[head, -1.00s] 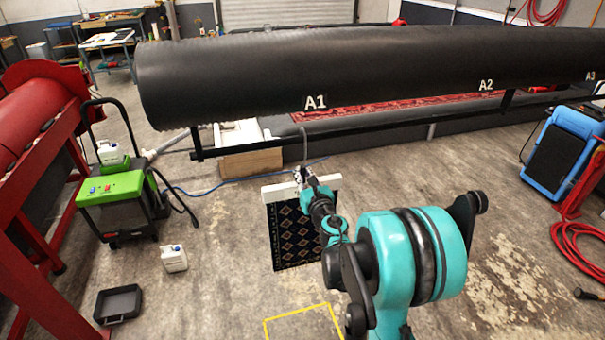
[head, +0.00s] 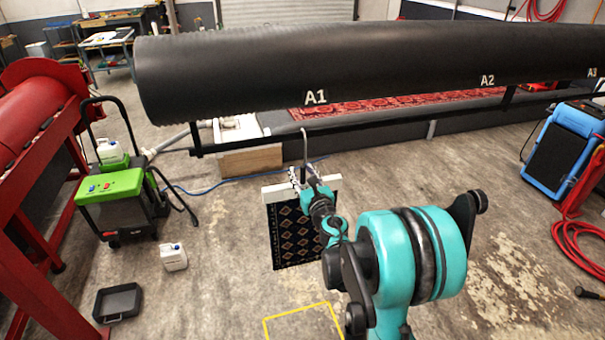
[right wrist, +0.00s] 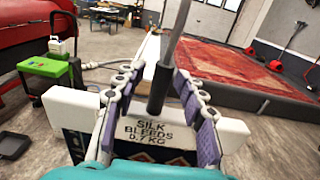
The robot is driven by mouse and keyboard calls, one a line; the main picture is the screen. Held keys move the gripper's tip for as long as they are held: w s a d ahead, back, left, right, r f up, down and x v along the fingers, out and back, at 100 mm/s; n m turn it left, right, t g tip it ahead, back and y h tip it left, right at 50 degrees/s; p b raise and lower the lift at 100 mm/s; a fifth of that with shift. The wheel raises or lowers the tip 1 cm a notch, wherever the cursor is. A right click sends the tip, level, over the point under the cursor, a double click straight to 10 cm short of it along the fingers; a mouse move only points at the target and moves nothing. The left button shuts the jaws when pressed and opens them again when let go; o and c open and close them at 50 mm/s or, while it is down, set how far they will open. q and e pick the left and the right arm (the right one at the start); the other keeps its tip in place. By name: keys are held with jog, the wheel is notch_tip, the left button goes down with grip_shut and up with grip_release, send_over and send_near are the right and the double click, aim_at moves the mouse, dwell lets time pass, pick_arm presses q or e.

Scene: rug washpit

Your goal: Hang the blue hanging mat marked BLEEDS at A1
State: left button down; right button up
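The hanging mat (head: 284,238) is dark blue with a diamond pattern and hangs from a white bar (head: 275,192) in the head view. The bar reads SILK BLEEDS 0.7 KG in the right wrist view (right wrist: 142,132). A grey hook (head: 304,147) rises from the bar. My left gripper is out of view.
A big black roller (head: 400,65) lies above the rail, marked A1, A2 and A3. A green-topped machine (head: 110,188), white jug (head: 173,257) and black tray (head: 118,301) stand at left. A blue machine (head: 570,145) and red hose are at right. A yellow outline marks the floor.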

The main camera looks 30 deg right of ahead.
jog(key=s+a+r+m+g+h, duration=0.1)
jog(key=s+a+m+g+h, duration=0.1)
jog(key=s+m, duration=0.7)
jog(key=s+a+r+m+g+h, duration=0.1)
jog(key=s+a+r+m+g, duration=0.1)
jog(key=s+m, duration=0.65)
jog(key=s+a+f+m+g+y, duration=0.3)
jog(key=s+a+f+m, duration=0.2)
jog(key=a+m, duration=0.3)
jog(key=s+a+f+m+g+y, duration=0.3)
jog(key=s+a+f+m+y, duration=0.1)
jog(key=a+m, duration=0.4)
jog(key=shift+s+a+f+g, duration=0.3)
jog(key=shift+s+a+f, duration=0.5)
jog(key=shift+s, duration=0.4)
